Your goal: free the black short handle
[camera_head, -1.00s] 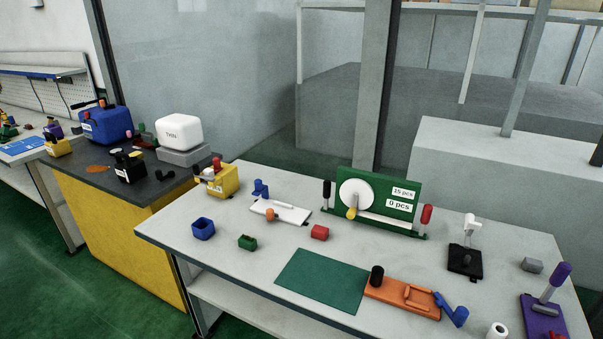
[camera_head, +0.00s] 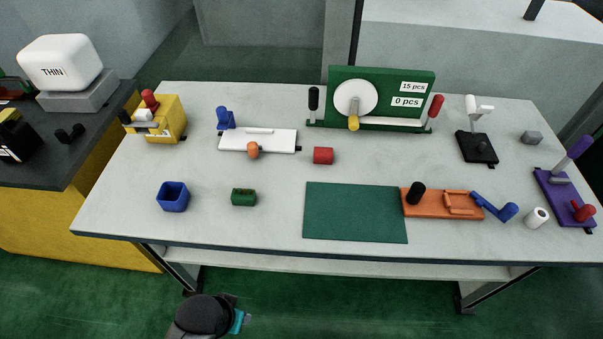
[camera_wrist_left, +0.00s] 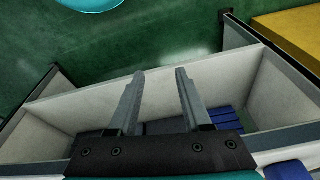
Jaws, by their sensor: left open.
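Several black grips show in the head view, and I cannot tell for certain which is the short handle. A short black cylinder (camera_head: 416,193) stands upright at the left end of an orange plate (camera_head: 428,210). A longer black handle (camera_head: 313,98) stands at the left of the green counter panel (camera_head: 387,77). A small black piece (camera_head: 70,133) lies on the dark bench. My left gripper (camera_wrist_left: 160,73) is open and empty in the left wrist view, with a shelf unit and green floor beyond it. My right gripper is not in view.
A blue-handled piece (camera_head: 495,208) touches or nearly touches the orange plate's right end. A white roll (camera_head: 536,217) is close by. The green mat (camera_head: 355,212) is bare. A blue box (camera_head: 173,197) and a green block (camera_head: 243,197) stand at the front left.

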